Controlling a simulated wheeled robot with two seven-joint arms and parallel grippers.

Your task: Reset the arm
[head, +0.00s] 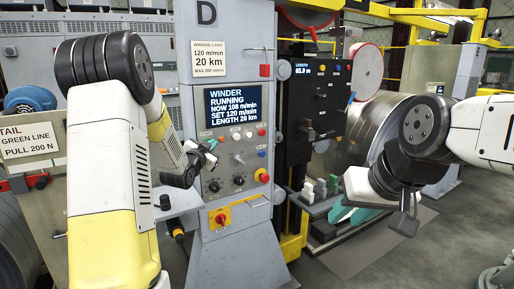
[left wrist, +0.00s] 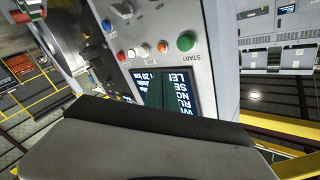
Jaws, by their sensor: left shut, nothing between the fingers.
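My left gripper (head: 207,150) is in front of the winder control panel (head: 232,180), just below its screen (head: 234,111), near the upper row of buttons. It is shut and holds nothing. I cannot tell whether it touches the panel. The screen reads WINDER RUNNING, NOW 108 m/min, SET 120 m/min, LENGTH 20 km. In the left wrist view the row of coloured buttons shows, with a green button (left wrist: 186,41) marked START. My right gripper (head: 404,222) hangs at the right, away from the panel; its fingers are not clear.
A red-on-yellow switch (head: 221,218) sits low on the panel's column. A grey shelf (head: 180,204) juts out left of it. A steel coil (head: 375,125) stands behind my right arm. White and green blocks (head: 320,188) lie on a ledge between. Floor at the lower right is mostly clear.

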